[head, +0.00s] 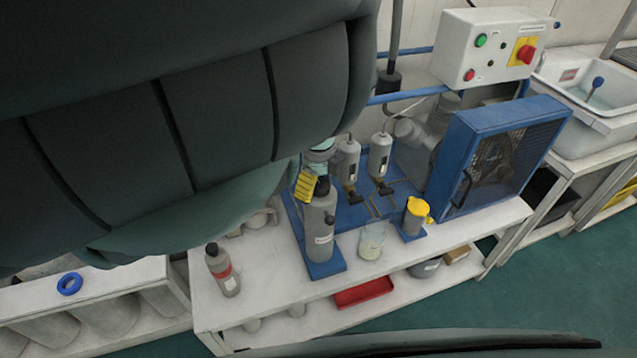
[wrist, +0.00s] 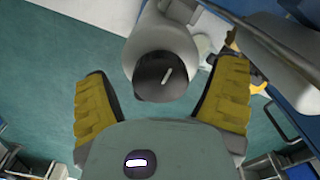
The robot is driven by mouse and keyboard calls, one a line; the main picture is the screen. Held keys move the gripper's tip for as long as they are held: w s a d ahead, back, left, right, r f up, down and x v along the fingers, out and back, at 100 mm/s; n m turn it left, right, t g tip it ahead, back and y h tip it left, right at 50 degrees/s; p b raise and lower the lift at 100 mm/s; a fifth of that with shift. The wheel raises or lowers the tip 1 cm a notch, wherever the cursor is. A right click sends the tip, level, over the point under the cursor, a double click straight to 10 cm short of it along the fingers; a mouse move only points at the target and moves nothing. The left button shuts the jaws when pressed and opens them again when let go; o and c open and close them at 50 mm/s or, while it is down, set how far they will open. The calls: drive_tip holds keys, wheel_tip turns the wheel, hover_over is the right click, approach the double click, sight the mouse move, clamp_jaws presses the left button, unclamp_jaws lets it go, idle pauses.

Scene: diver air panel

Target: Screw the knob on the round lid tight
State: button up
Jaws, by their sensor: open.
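A dark round knob (wrist: 163,76) with a pale line mark sits on top of a grey cylinder (wrist: 168,35) in the wrist view. In the head view the dark knob (head: 322,187) tops the upright grey cylinder (head: 320,222) on a blue base. I cannot make out the round lid apart from the cylinder. My gripper (wrist: 163,84) is open, with its yellow fingers to the left and right of the knob and visible gaps on both sides. In the head view one yellow finger (head: 306,186) shows beside the knob; my arm hides the rest.
A clear beaker (head: 372,241) and a yellow-topped grey canister (head: 416,214) stand to the right. A red-banded bottle (head: 223,272) stands to the left on the white bench (head: 265,300). Filter units and a blue-framed fan box (head: 500,152) are behind.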

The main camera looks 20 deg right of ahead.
sight(318, 183)
wheel_tip(318, 183, up, 5)
drive_tip(key=shift+w+r, duration=0.1)
drive_tip(key=shift+s+r, duration=0.2)
drive_tip(key=shift+r, duration=0.4)
drive_tip(key=shift+w+r, duration=0.1)
drive_tip(key=shift+r, duration=0.4)
drive_tip(key=shift+r, duration=0.1)
